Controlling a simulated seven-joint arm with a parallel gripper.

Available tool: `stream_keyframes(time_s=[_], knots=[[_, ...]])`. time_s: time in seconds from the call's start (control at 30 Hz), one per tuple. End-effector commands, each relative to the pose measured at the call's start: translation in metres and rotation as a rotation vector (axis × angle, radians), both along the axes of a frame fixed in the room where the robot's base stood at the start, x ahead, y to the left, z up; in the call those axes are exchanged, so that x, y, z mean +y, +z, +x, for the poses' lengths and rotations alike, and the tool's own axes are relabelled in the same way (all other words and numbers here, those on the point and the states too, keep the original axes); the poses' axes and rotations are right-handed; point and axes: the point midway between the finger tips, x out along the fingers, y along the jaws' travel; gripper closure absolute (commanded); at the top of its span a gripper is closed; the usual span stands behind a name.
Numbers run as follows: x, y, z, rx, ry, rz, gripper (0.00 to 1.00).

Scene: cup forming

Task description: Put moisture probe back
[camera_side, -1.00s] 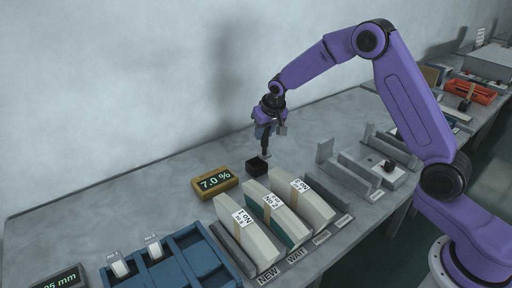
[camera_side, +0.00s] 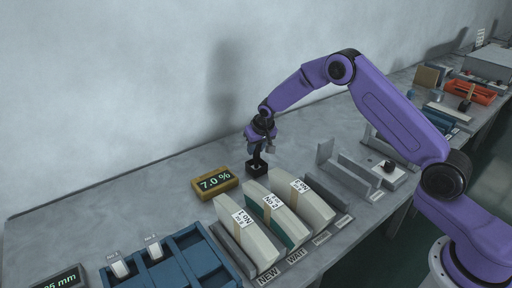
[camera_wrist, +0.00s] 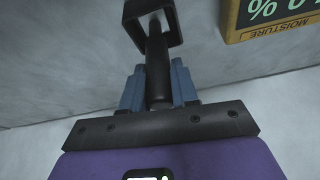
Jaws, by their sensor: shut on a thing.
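My gripper (camera_side: 259,150) is shut on the moisture probe (camera_side: 256,159), a dark slim rod pointing down. In the wrist view the blue fingers of my gripper (camera_wrist: 157,88) close on both sides of the black probe (camera_wrist: 157,62). The black square holder (camera_side: 258,169) stands on the bench directly below the gripper. In the wrist view the probe's far end overlaps the opening of the holder (camera_wrist: 136,32). I cannot tell how deep the tip sits, or whether it touches the holder.
The moisture display (camera_side: 214,183) reads 7.0 % left of the holder. Several pale labelled pieces (camera_side: 247,222) lie in front. A blue rack (camera_side: 190,256) is at the lower left, and grey upright plates (camera_side: 345,165) stand to the right. The bench behind the holder is clear.

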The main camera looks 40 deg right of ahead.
Motion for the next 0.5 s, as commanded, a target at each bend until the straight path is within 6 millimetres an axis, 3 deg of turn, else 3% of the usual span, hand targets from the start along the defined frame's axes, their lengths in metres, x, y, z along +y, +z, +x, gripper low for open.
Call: stream_keyframes(time_s=[0.23, 0.27, 0.3, 0.5], knots=[[-0.0001, -0.0031, 0.0002, 0.000, 0.000, 0.000, 1.00], [-0.0003, -0.0029, 0.0000, 0.000, 0.000, 0.000, 0.61], [-0.0003, -0.0028, -0.0001, 0.000, 0.000, 0.000, 0.48], [-0.0002, -0.0028, -0.0002, 0.000, 0.000, 0.000, 0.46]])
